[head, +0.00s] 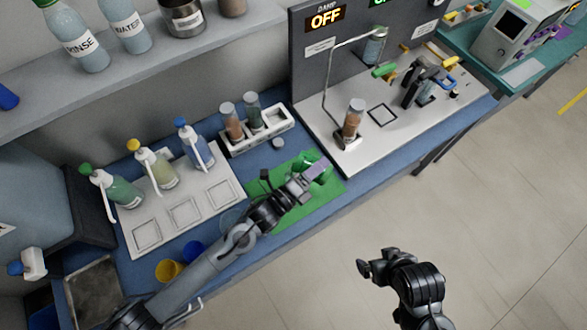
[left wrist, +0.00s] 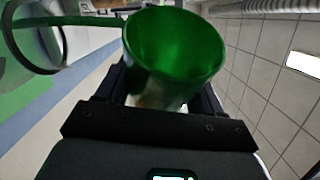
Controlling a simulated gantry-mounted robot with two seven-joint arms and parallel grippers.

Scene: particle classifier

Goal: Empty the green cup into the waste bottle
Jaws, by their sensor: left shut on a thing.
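The green cup (head: 320,167) is at the end of my left arm, above the green mat in the head view. My left gripper (head: 305,178) is shut on it. In the left wrist view the cup (left wrist: 175,45) fills the upper middle, with its dark green inside showing and the left gripper's dark fingers (left wrist: 163,100) on both sides. I cannot make out any contents. No bottle in view has a readable waste label, so I cannot tell which one is the waste bottle. My right gripper (head: 364,268) hangs over the floor at lower right, away from the bench.
A white tray (head: 185,212) with several pump bottles stands left of the green mat (head: 325,190). A white rack (head: 268,131) holds jars behind it. A jar (head: 353,120) stands on the white apparatus base (head: 385,140). Yellow (head: 168,271) and blue (head: 194,250) cups sit near my left arm.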

